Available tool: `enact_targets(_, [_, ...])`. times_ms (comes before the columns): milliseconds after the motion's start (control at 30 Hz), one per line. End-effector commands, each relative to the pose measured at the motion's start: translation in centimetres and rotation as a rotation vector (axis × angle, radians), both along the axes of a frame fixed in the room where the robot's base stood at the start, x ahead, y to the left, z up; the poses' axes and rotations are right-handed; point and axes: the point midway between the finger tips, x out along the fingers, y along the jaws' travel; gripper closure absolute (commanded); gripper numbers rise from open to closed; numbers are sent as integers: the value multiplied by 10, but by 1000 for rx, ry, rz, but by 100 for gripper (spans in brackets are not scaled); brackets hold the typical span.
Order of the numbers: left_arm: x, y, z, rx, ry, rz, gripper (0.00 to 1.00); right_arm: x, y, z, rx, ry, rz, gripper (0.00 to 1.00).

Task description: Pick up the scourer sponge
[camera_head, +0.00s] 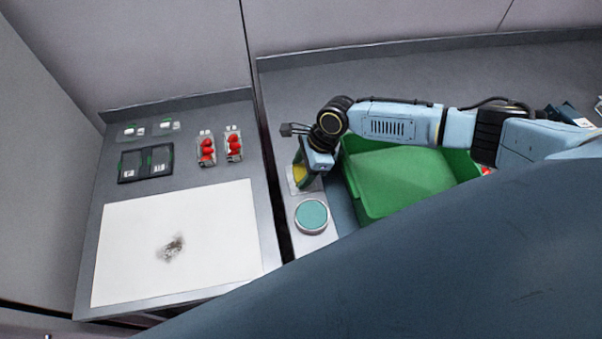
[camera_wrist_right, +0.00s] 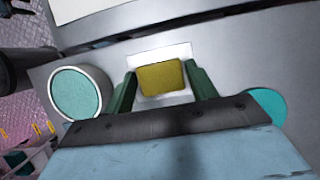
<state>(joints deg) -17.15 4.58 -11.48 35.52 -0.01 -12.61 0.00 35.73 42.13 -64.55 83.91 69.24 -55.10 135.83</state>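The scourer sponge is a small yellow block (camera_wrist_right: 161,78) lying on a pale square plate (camera_wrist_right: 178,52) in the right wrist view. My right gripper (camera_wrist_right: 160,71) is open, with one green finger on each side of the sponge. Narrow gaps show between the fingers and the sponge's sides. In the head view the right gripper (camera_head: 304,175) points down over the plate at the counter's left edge, and mostly hides the sponge. My left gripper is not in view.
A round teal-topped tin (camera_head: 311,216) stands beside the plate. A green crate (camera_head: 372,206) is to the right, under my right arm. A left table holds a white board (camera_head: 130,240) with a dark smudge, a black tray (camera_head: 146,164) and two red berry punnets (camera_head: 207,149).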

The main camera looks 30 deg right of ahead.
Motion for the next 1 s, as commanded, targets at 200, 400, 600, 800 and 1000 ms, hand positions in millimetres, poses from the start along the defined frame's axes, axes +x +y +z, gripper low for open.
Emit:
enact_targets(200, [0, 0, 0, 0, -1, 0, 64, 0, 0, 0, 0, 0, 0, 73])
enact_targets(400, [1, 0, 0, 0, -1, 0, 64, 0, 0, 0, 0, 0, 0, 73])
enact_targets(600, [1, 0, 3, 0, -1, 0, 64, 1, -1, 20, 1, -2, -1, 73])
enact_targets(800, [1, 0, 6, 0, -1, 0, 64, 1, -1, 61, 1, -4, 1, 73])
enact_targets(1000, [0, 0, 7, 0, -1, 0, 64, 1, 0, 92, 1, -1, 0, 73])
